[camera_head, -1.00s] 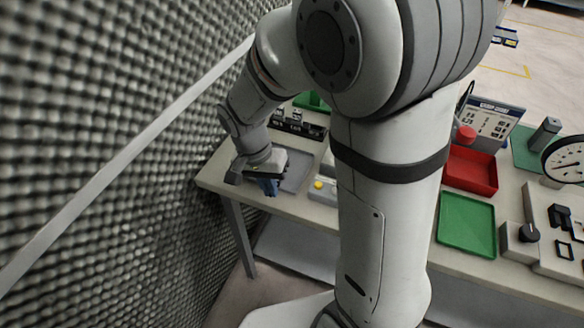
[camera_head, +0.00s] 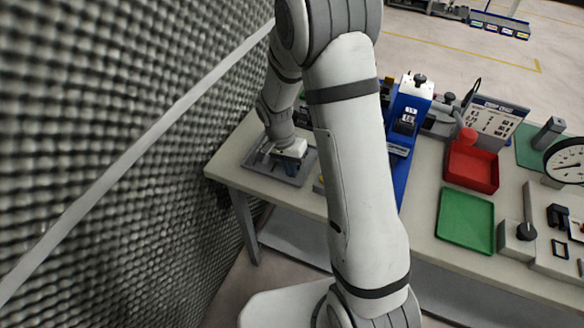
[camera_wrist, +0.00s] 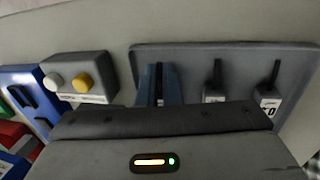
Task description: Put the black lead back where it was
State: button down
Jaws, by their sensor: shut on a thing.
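My gripper (camera_head: 290,163) is over the grey tray (camera_head: 262,164) at the left end of the bench. In the wrist view its blue fingers (camera_wrist: 159,84) are shut on a slim dark piece, most likely the black lead (camera_wrist: 159,72), mostly hidden between them. Two similar dark upright pieces with white labels stand to the right in the grey tray (camera_wrist: 240,52), a nearer one (camera_wrist: 216,78) and a farther one (camera_wrist: 270,82). I cannot tell whether the held piece touches the tray floor.
A grey box with a white and a yellow button (camera_wrist: 78,76) stands left of the tray. A blue fixture (camera_head: 408,110), a red bin (camera_head: 472,165) and a green tray (camera_head: 466,220) are further right. The foam wall (camera_head: 110,130) runs close on the left.

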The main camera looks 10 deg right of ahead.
jog(key=shift+f, duration=0.3)
jog(key=shift+f, duration=0.1)
jog(key=shift+f, duration=0.15)
jog(key=c, duration=1.6)
grip_release()
jog(key=shift+r, duration=0.2)
notch_tip(320, 180, up, 12)
jog(key=w+a+b, duration=0.1)
jog(key=a+b, duration=0.1)
jog(key=s+d+r+n+t, duration=0.1)
jog(key=s+d+r+n, duration=0.1)
jog(key=s, duration=0.4)
jog(key=s+d+r+n+t+y, duration=0.1)
jog(key=s+d+r+n+t, duration=0.1)
jog(key=s+r, duration=0.3)
jog(key=s+d+r+n+t, duration=0.1)
jog(key=s+r+n, duration=0.2)
jog(key=s, duration=0.5)
jog(key=shift+s+d+r+t+y, duration=0.2)
jog(key=shift+s+d+t+y, duration=0.1)
jog(key=shift+d+y, duration=0.1)
